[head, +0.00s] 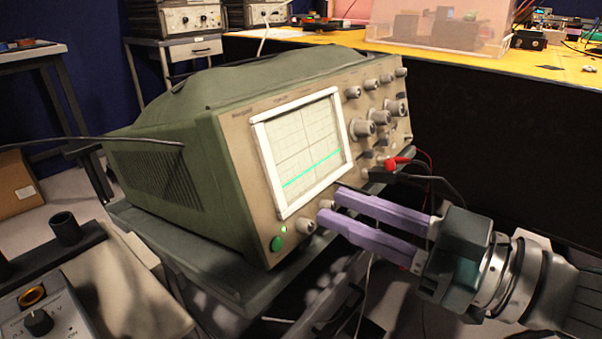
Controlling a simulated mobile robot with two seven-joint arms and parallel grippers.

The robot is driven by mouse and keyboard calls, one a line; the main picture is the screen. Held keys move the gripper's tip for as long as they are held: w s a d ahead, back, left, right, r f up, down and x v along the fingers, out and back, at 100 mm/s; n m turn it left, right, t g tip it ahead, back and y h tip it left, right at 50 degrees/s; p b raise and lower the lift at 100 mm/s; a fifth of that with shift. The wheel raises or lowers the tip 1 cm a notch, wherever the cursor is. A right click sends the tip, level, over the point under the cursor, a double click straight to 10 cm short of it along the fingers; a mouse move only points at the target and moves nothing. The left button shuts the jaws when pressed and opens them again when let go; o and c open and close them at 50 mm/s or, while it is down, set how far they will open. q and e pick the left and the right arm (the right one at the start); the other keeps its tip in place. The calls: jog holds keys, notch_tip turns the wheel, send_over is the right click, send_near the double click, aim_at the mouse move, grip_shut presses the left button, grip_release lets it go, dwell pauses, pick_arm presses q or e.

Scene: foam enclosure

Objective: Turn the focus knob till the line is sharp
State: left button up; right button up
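The oscilloscope (183,180) has a green case and a beige front panel, and sits tilted in the middle of the head view. Its white-framed screen (302,145) shows a green line (312,168), slanted in the picture and fairly thick; I cannot tell how sharp it is. Small knobs sit below the screen. My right gripper (328,204) has long purple fingers, slightly apart, with tips at one of these knobs (325,205). I cannot tell whether they touch it, nor read its label. Another knob (306,226) is just left of the fingers. My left gripper is out of view.
A green button (277,243) is at the panel's lower left. A red plug (397,163) with cables sticks out right of the screen, just above my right gripper. More knobs (362,128) fill the panel's right side. A grey box with a dial (40,321) is at bottom left.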

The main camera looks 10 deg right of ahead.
jog(key=shift+c, duration=0.2)
grip_shut()
jog(key=shift+n, duration=0.5)
jog(key=n, duration=0.2)
jog(key=n+g+y, duration=0.1)
jog(key=shift+w+d+n+g, duration=0.1)
jog(key=shift+n+g, duration=0.2)
jog(key=shift+n, duration=0.1)
jog(key=shift+n+g+p, duration=0.3)
jog(key=shift+n+g, duration=0.1)
jog(key=shift+n, duration=0.9)
jog(key=shift+o, duration=0.2)
grip_release()
